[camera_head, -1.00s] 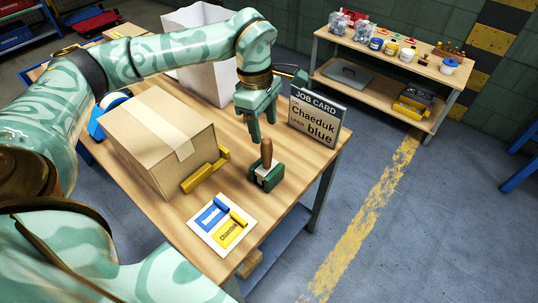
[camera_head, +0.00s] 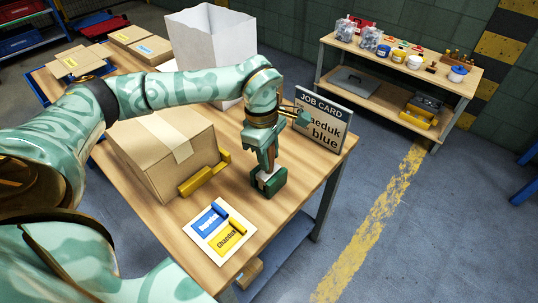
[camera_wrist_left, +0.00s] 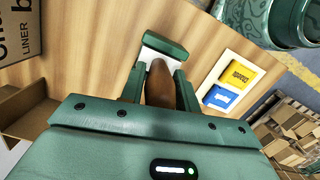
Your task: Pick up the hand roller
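The hand roller has a brown wooden handle and a green block-like lower part (camera_head: 268,182). It stands upright on the wooden table near its right edge. My left gripper (camera_head: 267,166) has come down over it from above, its fingers on either side of the handle and hiding most of it in the head view. In the left wrist view the brown handle (camera_wrist_left: 160,84) lies between the two fingers of the left gripper (camera_wrist_left: 160,80), with the green and white part beyond the tips. Whether the fingers press on the handle is unclear. My right gripper is out of view.
A large cardboard box (camera_head: 165,150) and a yellow bracket-like part (camera_head: 203,179) are left of the roller. A card with blue and yellow labels (camera_head: 218,231) lies in front. The job card (camera_head: 322,128) stands behind to the right, partly covered by my left wrist.

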